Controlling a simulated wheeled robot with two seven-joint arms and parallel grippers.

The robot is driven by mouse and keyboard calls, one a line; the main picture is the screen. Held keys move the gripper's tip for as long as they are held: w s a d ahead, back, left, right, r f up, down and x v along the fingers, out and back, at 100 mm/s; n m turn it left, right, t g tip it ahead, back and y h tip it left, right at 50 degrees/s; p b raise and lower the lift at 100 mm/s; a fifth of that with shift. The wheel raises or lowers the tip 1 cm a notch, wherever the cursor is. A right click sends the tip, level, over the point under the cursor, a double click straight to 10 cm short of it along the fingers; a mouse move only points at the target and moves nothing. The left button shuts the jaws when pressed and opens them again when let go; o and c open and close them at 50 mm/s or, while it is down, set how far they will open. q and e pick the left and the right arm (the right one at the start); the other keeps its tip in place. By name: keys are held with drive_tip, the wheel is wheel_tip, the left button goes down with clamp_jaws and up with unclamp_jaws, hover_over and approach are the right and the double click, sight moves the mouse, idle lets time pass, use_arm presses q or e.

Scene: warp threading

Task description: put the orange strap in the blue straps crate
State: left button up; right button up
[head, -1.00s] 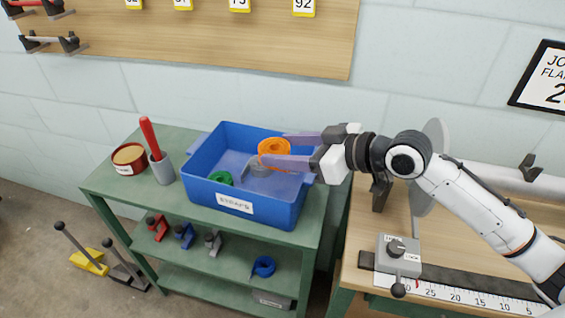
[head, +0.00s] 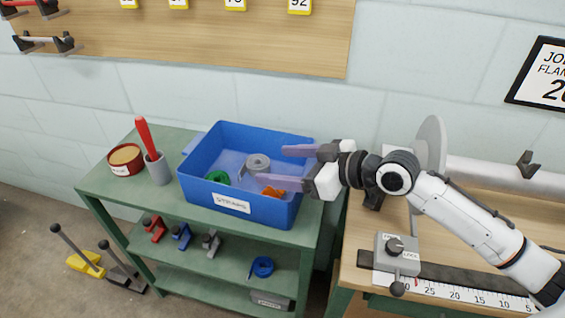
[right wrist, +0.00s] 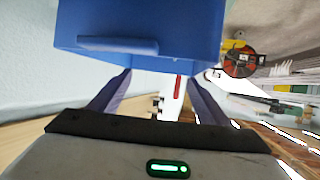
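The blue straps crate (head: 205,190) stands on the green cart's top, with a label on its front wall. The orange strap (head: 272,192) lies low inside the crate near its right front, partly hidden by the front wall. A grey strap roll (head: 256,165) and a green strap (head: 217,177) are in the crate too. My right gripper (head: 283,167) is open and empty, with its fingers over the crate's right side. The right wrist view shows its spread fingers (right wrist: 158,95) and the crate's outside wall (right wrist: 140,25). My left gripper is not in view.
A red tin (head: 125,160) and a grey cup (head: 158,168) with a red-handled tool stand left of the crate. A blue strap roll (head: 262,267) lies on the cart's middle shelf. The wooden bench (head: 365,232) with a grey lever box is on the right.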

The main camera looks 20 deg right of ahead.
drive_tip(key=shift+d+r+p, duration=0.1)
drive_tip(key=shift+r+p, duration=0.25)
drive_tip(key=shift+r, duration=0.25)
drive_tip(key=b+v, duration=0.1)
drive_tip(key=v, duration=1)
drive_tip(key=shift+s+d, duration=0.2)
drive_tip(key=shift+s, duration=0.15)
